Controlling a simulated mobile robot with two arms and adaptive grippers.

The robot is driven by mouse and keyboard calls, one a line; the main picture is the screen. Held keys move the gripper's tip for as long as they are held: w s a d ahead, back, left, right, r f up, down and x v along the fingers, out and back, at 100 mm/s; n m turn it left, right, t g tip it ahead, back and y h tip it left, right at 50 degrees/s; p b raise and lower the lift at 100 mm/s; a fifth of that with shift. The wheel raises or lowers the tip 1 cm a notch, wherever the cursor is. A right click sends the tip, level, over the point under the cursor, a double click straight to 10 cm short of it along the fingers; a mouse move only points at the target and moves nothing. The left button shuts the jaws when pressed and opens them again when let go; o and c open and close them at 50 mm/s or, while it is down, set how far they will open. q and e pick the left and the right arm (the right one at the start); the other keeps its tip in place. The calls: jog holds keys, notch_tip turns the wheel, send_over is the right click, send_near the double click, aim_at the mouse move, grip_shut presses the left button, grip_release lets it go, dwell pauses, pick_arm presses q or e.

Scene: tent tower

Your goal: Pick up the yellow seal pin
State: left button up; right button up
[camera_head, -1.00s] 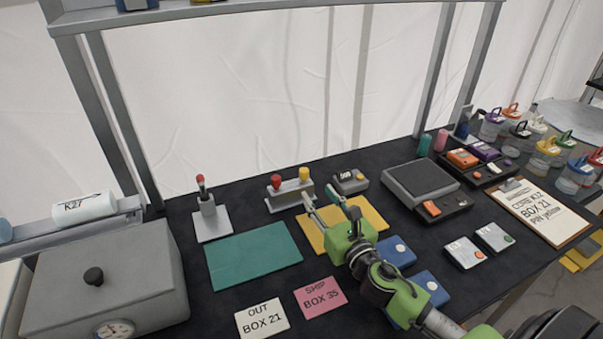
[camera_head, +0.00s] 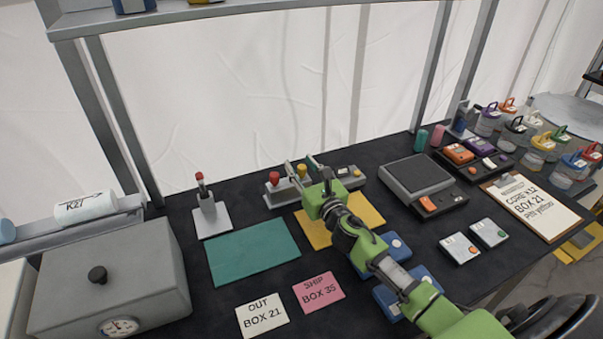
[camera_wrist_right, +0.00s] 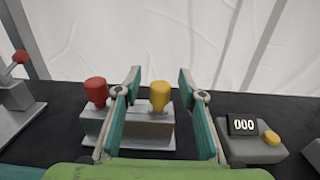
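The yellow seal pin (camera_wrist_right: 160,94) stands upright in a small grey holder (camera_wrist_right: 150,130), beside a red pin (camera_wrist_right: 96,91). In the head view the yellow pin (camera_head: 302,170) shows between the fingers of my right gripper (camera_head: 303,166), and the red pin (camera_head: 274,178) is to its left. In the right wrist view my right gripper (camera_wrist_right: 160,88) is open, with one finger on each side of the yellow pin. I see no contact between the fingers and the pin. My left gripper is not in view.
A grey counter reading 000 (camera_wrist_right: 250,140) stands right of the holder. A yellow mat (camera_head: 368,214) lies in front of it, and a green mat (camera_head: 250,250) lies to the left. A red-handled stand (camera_head: 210,215) is farther left. Blue boxes (camera_head: 398,248) lie near my right arm.

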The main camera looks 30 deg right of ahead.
jog(key=shift+s, duration=0.1)
grip_shut()
